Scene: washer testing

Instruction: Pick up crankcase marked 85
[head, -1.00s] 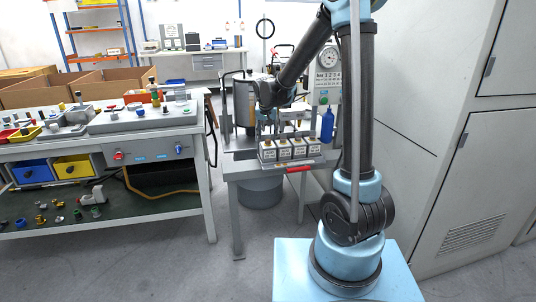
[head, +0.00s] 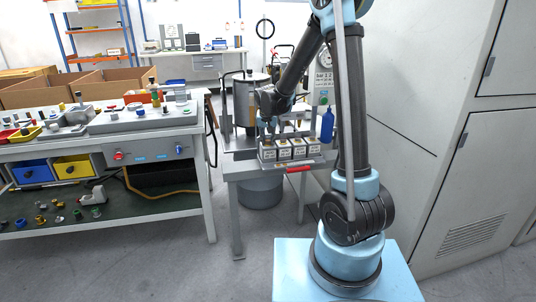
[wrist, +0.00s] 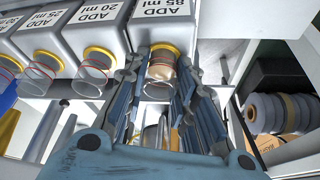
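The crankcase marked 85 (wrist: 164,22) is a grey block with an "ADD 85 ml" label, a yellow ring and a short clear neck. In the head view it appears to be the leftmost block (head: 268,154) of the row. My gripper (wrist: 160,72) has its two blue fingers on either side of the neck, with a narrow gap visible. It is open, and I cannot tell if a finger touches the neck. In the head view my gripper (head: 269,128) is just above the left end of the row, partly blurred into the clutter.
Other crankcases, marked 20 (wrist: 99,24) and 25 (wrist: 58,36), stand close beside it in the row. A blue bottle (head: 327,126) stands right of the row. A metal cylinder (head: 240,104) stands behind left. A tall grey cabinet (head: 480,130) is at right.

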